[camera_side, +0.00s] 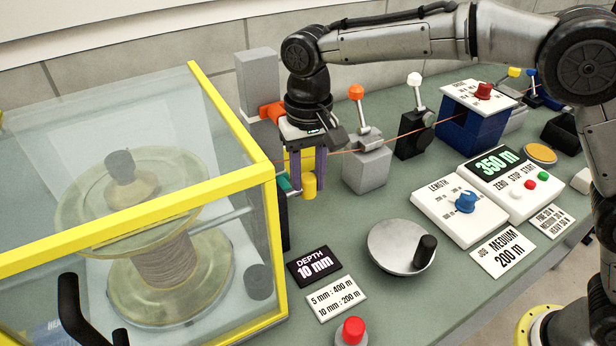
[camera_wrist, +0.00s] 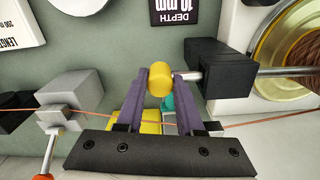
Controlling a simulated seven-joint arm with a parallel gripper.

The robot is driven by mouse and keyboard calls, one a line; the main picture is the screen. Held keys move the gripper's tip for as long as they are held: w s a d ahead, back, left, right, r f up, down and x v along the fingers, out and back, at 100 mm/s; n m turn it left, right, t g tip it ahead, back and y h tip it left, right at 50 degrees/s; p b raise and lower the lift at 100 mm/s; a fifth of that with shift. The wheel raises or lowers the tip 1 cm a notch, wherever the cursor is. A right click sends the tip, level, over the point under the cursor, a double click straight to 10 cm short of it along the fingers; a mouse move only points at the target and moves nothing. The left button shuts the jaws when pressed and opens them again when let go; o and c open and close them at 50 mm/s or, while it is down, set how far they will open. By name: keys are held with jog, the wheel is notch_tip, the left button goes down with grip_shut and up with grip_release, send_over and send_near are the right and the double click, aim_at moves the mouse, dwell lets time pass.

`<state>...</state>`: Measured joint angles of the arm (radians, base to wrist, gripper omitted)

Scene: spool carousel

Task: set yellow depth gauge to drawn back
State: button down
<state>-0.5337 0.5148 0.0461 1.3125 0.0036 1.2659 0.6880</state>
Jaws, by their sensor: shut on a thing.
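The yellow depth gauge (camera_side: 309,185) is a yellow knob on a metal rod, low at the left-centre of the bench in the side view. In the wrist view the yellow knob (camera_wrist: 159,80) sits at the end of the rod, which runs right into a black block (camera_wrist: 219,66). My gripper (camera_side: 303,178) points down there, with its purple fingers shut around the gauge. In the wrist view the fingers (camera_wrist: 160,85) stand on either side of the knob, the right one crossing the rod. The depth sign (camera_side: 313,265) reads 10 mm.
A yellow-framed clear guard (camera_side: 262,165) encloses a spool at left. A copper wire (camera_side: 345,150) runs close by my fingers. A grey block with an orange-tipped lever (camera_side: 367,165) stands just right. A grey crank disc (camera_side: 400,246) and red button (camera_side: 351,330) are in front.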

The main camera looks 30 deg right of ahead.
dwell(0.8)
jog(key=d, duration=0.7)
jog(key=shift+d, duration=0.15)
jog(key=c, duration=0.5)
grip_release()
notch_tip(320, 180, up, 14)
jog(key=shift+f, duration=0.1)
